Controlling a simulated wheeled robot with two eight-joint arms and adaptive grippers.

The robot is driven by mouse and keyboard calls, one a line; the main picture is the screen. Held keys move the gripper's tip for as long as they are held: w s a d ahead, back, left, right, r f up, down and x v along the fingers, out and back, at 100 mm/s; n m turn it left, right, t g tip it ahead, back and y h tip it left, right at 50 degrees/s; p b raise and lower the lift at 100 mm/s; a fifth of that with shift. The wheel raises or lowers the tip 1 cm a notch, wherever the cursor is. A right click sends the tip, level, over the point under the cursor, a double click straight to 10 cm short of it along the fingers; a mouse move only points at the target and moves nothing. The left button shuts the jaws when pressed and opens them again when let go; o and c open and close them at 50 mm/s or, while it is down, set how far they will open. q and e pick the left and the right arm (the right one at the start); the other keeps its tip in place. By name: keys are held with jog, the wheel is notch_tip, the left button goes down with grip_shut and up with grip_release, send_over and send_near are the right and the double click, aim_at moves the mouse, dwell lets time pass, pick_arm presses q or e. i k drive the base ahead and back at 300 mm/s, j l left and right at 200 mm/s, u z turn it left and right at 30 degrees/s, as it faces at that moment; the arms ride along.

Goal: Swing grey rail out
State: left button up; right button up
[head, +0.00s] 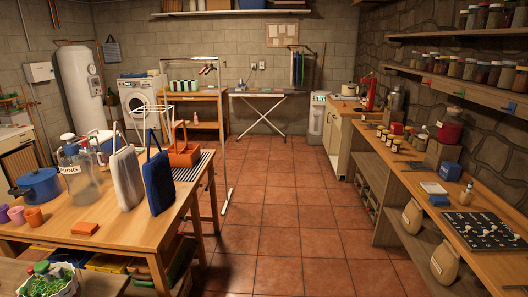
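A thin grey metal rail (229,120) on an upright post stands behind the long wooden table, left of the middle of the view. Its top bar runs level to the left, in front of a wooden bench. Its foot rests on the tiled floor, and the table and the things on it hide its left part. Small red things (207,69) show by the top bar; I cannot tell if they hang from it. I cannot tell for sure that this is the task's grey rail. Neither of my grippers is in view.
The wooden table (85,236) at left holds bags, bottles and a blue pot (38,187). A long counter (440,205) lines the right wall. An ironing board (262,93) stands at the back. The tiled floor (290,215) between is clear.

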aim_at(206, 189)
jog(key=i+u, duration=0.1)
jog(key=i, duration=0.5)
jog(key=i+l+u, duration=0.15)
jog(key=i, duration=0.45)
jog(key=i+l+u, duration=0.1)
jog(key=i, duration=0.55)
jog(key=i+l+u, duration=0.5)
jog(key=i+u, duration=0.15)
jog(key=i+z, duration=0.3)
jog(key=k+j, duration=0.05)
